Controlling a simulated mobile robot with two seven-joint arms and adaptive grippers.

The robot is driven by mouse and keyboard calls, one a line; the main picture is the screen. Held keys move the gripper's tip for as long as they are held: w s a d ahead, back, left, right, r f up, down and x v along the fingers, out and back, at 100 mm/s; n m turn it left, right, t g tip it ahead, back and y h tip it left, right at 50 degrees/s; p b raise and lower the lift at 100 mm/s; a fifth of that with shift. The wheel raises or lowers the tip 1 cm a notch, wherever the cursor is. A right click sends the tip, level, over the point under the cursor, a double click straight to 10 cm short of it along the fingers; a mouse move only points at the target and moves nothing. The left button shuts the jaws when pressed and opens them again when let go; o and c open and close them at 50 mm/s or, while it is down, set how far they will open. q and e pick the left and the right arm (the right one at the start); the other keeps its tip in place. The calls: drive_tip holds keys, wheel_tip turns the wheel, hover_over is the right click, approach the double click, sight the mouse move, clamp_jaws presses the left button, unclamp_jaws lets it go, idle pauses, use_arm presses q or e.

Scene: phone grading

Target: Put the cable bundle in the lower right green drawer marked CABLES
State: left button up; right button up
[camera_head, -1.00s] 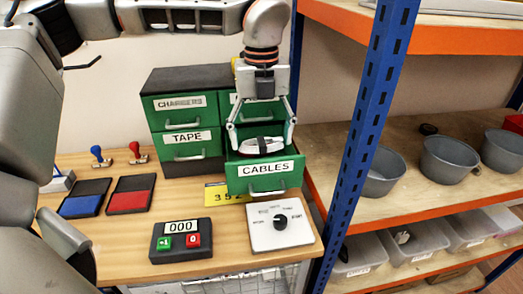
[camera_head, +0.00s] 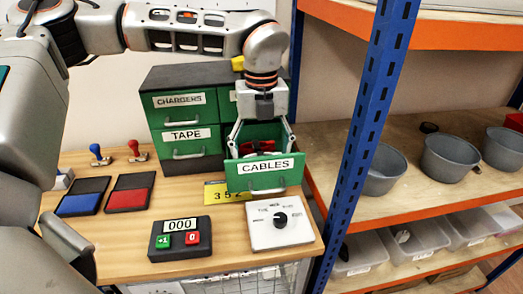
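The green CABLES drawer (camera_head: 263,180) is at the lower right of the drawer unit and stands pulled open. My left gripper (camera_head: 262,150) points down over this drawer, its two fingers spread around the opening. The fingertips are lowered behind the drawer's front and hidden by it. My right gripper is not in view.
The CHARGERS (camera_head: 180,115) and TAPE (camera_head: 190,151) drawers are shut on the left. A keypad (camera_head: 180,239), a dial plate (camera_head: 281,223), red and blue pads and two stamps lie on the wooden table (camera_head: 225,265). A blue rack post (camera_head: 365,130) stands close right.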

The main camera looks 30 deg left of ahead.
use_arm(q)
drive_tip(key=shift+f, duration=0.1)
drive_tip(key=o, duration=0.8)
drive_tip(key=shift+c, duration=0.2)
drive_tip(key=shift+r+p, duration=0.4)
drive_tip(key=shift+r, duration=0.15)
wheel_tip(320, 180, up, 12)
